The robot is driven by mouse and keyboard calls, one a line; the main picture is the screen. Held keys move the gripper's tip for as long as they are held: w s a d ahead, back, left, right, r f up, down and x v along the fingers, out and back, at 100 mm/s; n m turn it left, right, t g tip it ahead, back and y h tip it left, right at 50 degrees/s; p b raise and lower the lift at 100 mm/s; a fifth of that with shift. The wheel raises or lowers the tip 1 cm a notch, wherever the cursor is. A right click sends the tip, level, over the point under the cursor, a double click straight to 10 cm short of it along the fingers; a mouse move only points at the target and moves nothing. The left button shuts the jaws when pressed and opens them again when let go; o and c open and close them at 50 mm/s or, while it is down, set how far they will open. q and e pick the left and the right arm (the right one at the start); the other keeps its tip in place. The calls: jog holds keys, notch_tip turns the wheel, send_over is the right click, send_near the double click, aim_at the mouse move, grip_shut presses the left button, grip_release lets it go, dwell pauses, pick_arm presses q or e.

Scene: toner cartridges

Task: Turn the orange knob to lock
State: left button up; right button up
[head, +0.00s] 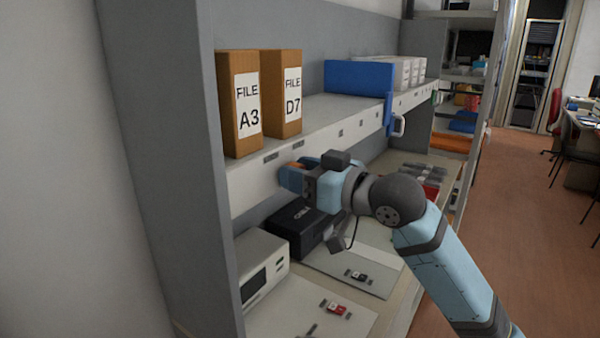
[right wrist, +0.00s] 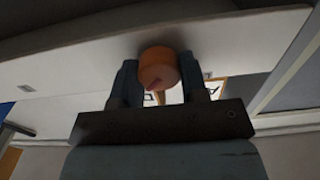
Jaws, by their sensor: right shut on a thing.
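The orange knob (right wrist: 158,68) sits on the white front edge of the shelf. In the right wrist view it is between the two fingers of my right gripper (right wrist: 160,82), which is shut on it. A small pinkish mark shows on the knob's face. In the head view my right gripper (head: 292,179) is at the shelf's front edge, below the file boxes, and only a bit of the orange knob (head: 297,166) shows past the fingers. My left gripper is not in view.
File boxes A3 (head: 240,103) and D7 (head: 282,93) stand on the upper shelf (head: 340,112), with a blue panel (head: 358,82) farther along. Below are a black box (head: 297,228) and a white device (head: 262,268). Open floor (head: 530,215) lies to the right.

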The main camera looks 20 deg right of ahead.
jog(key=shift+n, duration=0.3)
jog(key=n+p, duration=0.3)
jog(key=n, duration=0.1)
jog(key=shift+r, duration=0.1)
jog(key=n+p, duration=0.2)
jog(key=n, duration=0.2)
jog(key=shift+s+a+p, duration=0.1)
jog(key=shift+p, duration=0.2)
jog(key=n+p, duration=0.3)
jog(key=n, duration=0.2)
jog(key=n+p, duration=0.1)
jog(key=n, duration=0.1)
jog(key=shift+n, duration=0.3)
jog(key=shift+f+n+p, duration=0.3)
jog(key=shift+n+p, duration=0.35)
jog(key=shift+n, duration=0.15)
jog(key=o, duration=0.9)
jog(key=shift+s, duration=0.1)
